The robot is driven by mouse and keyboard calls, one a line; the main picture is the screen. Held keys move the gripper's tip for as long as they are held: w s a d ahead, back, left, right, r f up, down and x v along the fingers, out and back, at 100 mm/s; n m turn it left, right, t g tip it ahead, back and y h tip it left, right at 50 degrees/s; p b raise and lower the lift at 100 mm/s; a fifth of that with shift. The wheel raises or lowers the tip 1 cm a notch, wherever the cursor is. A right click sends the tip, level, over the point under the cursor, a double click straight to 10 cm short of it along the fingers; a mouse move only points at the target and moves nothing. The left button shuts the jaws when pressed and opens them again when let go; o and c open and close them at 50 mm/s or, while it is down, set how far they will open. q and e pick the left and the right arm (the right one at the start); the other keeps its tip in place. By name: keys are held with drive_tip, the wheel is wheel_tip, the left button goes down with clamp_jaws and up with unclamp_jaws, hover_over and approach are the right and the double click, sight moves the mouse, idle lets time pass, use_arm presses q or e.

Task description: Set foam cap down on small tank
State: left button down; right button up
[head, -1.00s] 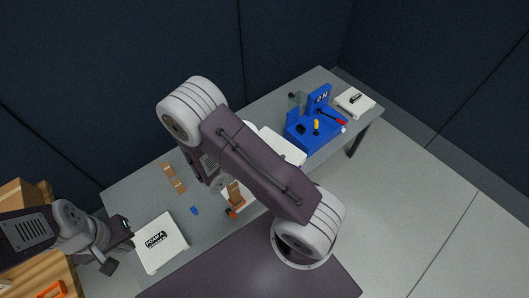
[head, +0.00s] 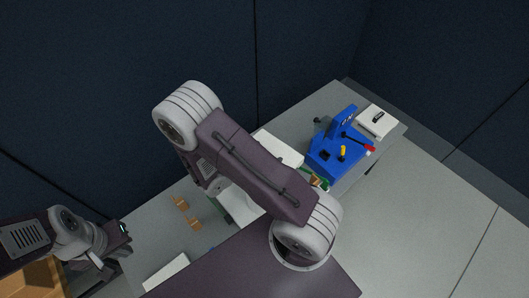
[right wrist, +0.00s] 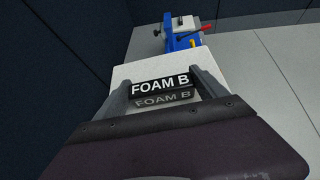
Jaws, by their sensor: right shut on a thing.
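My right gripper (right wrist: 165,88) is shut on the black handle labelled FOAM B of the white foam cap (right wrist: 150,68). The cap is a flat white slab reaching away from the fingers in the right wrist view. In the head view a white slab (head: 279,148) beside my right arm appears to be this cap; the gripper there is hidden behind the arm. Another white surface with a green edge (head: 240,205) shows partly under the arm. I cannot tell whether it is the small tank. My left gripper (head: 123,229) is at the table's left end, its fingers unclear.
A blue stand (head: 335,155) with yellow, red and black parts is on the grey table (head: 150,235). A white block with a black top piece (head: 377,121) lies beyond it. Brown pieces (head: 187,212) lie at left; a white slab (head: 167,274) is at the front edge.

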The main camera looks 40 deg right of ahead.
wheel_tip(320, 180, down, 4)
drive_tip(key=b, duration=0.2)
drive_tip(key=shift+b, duration=0.35)
drive_tip(key=shift+f+b, duration=0.55)
drive_tip(key=o, duration=1.4)
drive_tip(key=shift+r, duration=0.1)
drive_tip(key=v, duration=0.9)
drive_tip(key=shift+s+a+b, duration=0.1)
drive_tip(key=shift+b, duration=0.2)
